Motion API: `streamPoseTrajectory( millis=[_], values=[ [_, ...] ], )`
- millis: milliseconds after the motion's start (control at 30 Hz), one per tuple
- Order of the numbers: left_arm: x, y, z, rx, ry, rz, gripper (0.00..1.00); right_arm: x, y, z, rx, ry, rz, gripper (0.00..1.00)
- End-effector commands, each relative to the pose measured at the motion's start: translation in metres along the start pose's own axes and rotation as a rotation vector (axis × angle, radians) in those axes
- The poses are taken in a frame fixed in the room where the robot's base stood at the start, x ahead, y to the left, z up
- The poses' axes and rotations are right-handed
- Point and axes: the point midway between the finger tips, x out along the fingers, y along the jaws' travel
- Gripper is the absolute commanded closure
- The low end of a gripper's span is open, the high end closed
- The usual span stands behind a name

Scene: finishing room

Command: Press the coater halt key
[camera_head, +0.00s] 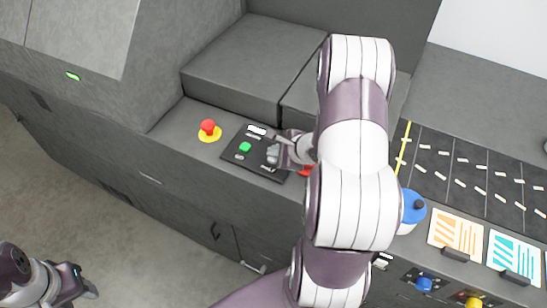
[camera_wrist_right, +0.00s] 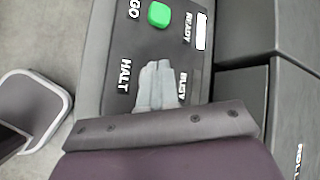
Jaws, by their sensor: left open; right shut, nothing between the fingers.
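The dark coater key panel (camera_head: 240,163) lies on the grey machine ledge, with a green GO key (camera_head: 245,147) on its left part. The wrist view shows the panel (camera_wrist_right: 130,45) with the green key (camera_wrist_right: 159,14) and the labels GO, READY, HALT and BUSY. My right gripper (camera_head: 273,153) is shut and empty, over the panel's right part. In the wrist view its fingertips (camera_wrist_right: 157,66) lie between HALT and BUSY and hide the halt key. I cannot tell whether they touch it. My left gripper (camera_head: 87,283) is open and empty, low at the left, away from the panel.
A red mushroom button (camera_head: 208,127) on a yellow base stands left of the panel. A red thing (camera_head: 306,170) shows partly behind my right arm. Right of the arm are a blue round thing (camera_head: 411,209), orange-striped (camera_head: 456,232) and teal-striped cards (camera_head: 513,252), and blue (camera_head: 424,284) and yellow knobs (camera_head: 474,303).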

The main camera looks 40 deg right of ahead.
Motion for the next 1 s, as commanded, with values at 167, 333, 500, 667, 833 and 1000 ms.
streamPoseTrajectory(
  millis=[167, 333, 500, 667, 833, 1000],
  values=[
    [0.0, 0.0, 0.0, 0.0, 0.0, 0.0, 0.57, 0.0, 0.0, 0.0, 0.0, 0.0, 0.0, 1.0],
    [0.002, 0.0, 0.0, 0.0, 0.0, 0.0, 0.57, 0.001, 0.001, -0.001, 0.0, 0.0, 0.0, 1.0],
    [0.004, 0.0, 0.001, 0.0, 0.0, 0.0, 0.57, 0.002, 0.002, -0.002, 0.001, 0.0, 0.0, 1.0],
    [0.006, 0.0, 0.001, 0.0, 0.0, 0.0, 0.57, 0.003, 0.002, -0.002, 0.001, 0.0, 0.0, 1.0],
    [0.008, 0.0, 0.001, 0.0, 0.0, 0.0, 0.57, 0.004, 0.003, -0.003, 0.001, 0.0, 0.0, 1.0],
    [0.01, 0.0, 0.001, 0.0, 0.0, 0.0, 0.57, 0.005, 0.004, -0.004, 0.001, 0.0, 0.0, 1.0]
  ],
)
